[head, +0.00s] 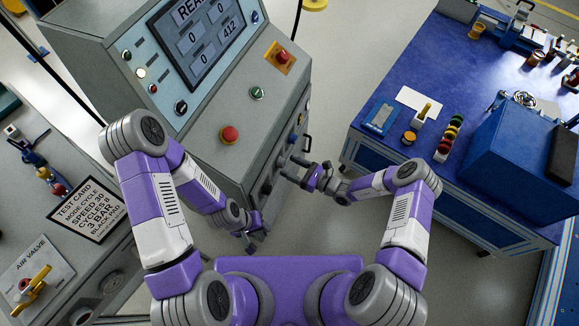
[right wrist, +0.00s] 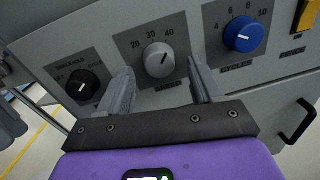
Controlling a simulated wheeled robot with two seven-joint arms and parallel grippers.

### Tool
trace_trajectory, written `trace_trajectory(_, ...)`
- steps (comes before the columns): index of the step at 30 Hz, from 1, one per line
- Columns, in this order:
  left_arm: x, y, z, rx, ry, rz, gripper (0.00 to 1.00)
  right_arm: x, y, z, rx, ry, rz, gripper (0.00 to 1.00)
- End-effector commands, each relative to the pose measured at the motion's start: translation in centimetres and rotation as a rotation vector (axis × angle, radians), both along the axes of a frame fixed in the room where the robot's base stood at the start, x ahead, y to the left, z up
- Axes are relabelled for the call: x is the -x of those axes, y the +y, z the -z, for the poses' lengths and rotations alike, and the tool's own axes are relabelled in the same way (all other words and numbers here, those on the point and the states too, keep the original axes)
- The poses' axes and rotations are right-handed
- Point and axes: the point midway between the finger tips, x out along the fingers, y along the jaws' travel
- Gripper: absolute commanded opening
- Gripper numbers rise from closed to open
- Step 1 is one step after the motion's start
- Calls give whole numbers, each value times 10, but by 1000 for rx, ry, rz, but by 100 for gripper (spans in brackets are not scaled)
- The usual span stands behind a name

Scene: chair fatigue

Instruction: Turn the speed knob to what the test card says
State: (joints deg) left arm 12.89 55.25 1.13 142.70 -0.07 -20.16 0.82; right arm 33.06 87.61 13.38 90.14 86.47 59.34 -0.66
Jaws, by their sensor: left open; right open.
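My right gripper (head: 288,168) is open at the panel. In the right wrist view its fingers stand left and right of the knob with gaps; whether they reach around it I cannot tell. The test card (head: 88,209) at left reads mode cycle, speed 30, cycles 8, 3 bar. My left gripper (head: 255,241) is open and empty, low beside the machine.
A black knob (right wrist: 83,85) is left of the speed knob and a blue cycles knob (right wrist: 244,35) right of it. A black handle (right wrist: 299,122) juts out at right. The console (head: 215,155) has a red button (head: 230,134). A blue table (head: 388,150) stands at right.

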Motion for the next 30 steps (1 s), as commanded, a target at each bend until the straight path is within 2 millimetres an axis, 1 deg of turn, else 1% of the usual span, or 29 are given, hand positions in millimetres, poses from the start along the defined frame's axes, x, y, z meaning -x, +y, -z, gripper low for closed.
trace_trajectory(1,0,0,2,0,0,0,43,-2,5,1,0,0,-1,66)
trace_trajectory(4,0,0,2,0,0,0,43,-5,10,0,-1,1,-1,66)
trace_trajectory(12,0,0,2,0,0,0,43,-6,11,0,-1,1,-1,66)
trace_trajectory(14,0,0,2,0,0,0,43,-6,11,0,-1,1,-1,58)
trace_trajectory(15,0,0,2,0,0,0,43,-6,11,0,0,1,-1,52)
trace_trajectory(23,0,0,2,0,0,0,43,-5,11,0,0,1,-1,12)
trace_trajectory(24,0,0,2,0,0,0,43,-5,11,0,0,1,-1,10)
trace_trajectory(30,0,0,2,0,0,0,43,-5,11,0,7,-15,-1,10)
